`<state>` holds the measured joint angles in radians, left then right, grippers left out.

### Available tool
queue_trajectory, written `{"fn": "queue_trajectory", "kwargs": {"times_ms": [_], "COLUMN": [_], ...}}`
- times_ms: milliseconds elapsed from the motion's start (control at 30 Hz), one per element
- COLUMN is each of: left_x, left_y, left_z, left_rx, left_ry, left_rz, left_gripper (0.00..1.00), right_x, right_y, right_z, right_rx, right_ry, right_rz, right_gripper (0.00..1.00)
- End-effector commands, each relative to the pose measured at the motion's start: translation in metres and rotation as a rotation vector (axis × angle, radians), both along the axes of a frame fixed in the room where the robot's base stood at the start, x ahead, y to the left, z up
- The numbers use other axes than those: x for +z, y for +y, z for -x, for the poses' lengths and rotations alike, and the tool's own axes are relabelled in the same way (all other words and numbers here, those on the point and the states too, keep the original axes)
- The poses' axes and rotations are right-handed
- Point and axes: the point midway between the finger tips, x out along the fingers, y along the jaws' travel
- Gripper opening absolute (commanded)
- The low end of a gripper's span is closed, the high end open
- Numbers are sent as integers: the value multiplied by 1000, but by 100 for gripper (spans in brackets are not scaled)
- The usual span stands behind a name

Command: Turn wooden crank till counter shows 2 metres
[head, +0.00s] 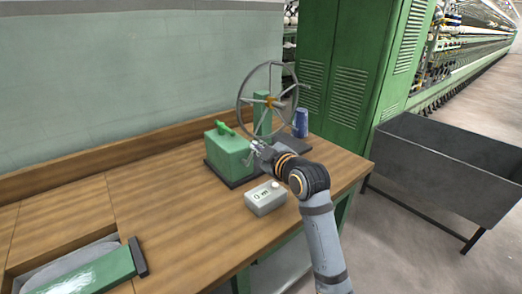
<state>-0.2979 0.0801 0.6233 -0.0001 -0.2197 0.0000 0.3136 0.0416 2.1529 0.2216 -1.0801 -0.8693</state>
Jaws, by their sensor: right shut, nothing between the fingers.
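A grey spoked wheel (241,90) with an orange-brown hub (273,102) stands upright on a green post (263,113) at the table's back right. I cannot clearly make out the wooden crank; my right gripper may hide part of it. A small pale grey counter box (266,203) lies on the table in front; its display seems to read 0 m. My right gripper (254,150) is shut and empty, just below the wheel and beside the green box. Whether it touches anything is unclear. My left gripper is out of view.
A green box (227,154) with a top handle stands left of the wheel. A green cabinet (345,70) and grey metal bin (445,165) stand to the right.

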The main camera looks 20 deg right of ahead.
Motion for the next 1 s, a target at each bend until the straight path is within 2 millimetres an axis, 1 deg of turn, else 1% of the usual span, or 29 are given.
{"fn": "queue_trajectory", "kwargs": {"times_ms": [33, 133, 233, 433, 833, 1000], "left_x": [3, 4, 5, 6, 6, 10], "left_y": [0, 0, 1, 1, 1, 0], "left_z": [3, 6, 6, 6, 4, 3], "left_rx": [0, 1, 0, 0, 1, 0], "left_ry": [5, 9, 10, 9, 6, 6], "left_rz": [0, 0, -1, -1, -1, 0], "left_gripper": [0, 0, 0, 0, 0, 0], "right_x": [0, -6, -21, -33, -34, -33], "right_y": [2, 4, -10, -20, -21, -24], "right_z": [-11, -29, -30, -34, -34, -35], "right_rx": [1, 1, -3, -1, -1, -2], "right_ry": [2, 2, 4, 1, 1, 10], "right_rz": [-3, -1, 6, 0, -3, -25], "right_gripper": [0, 0, 0, 0, 0, 0]}}
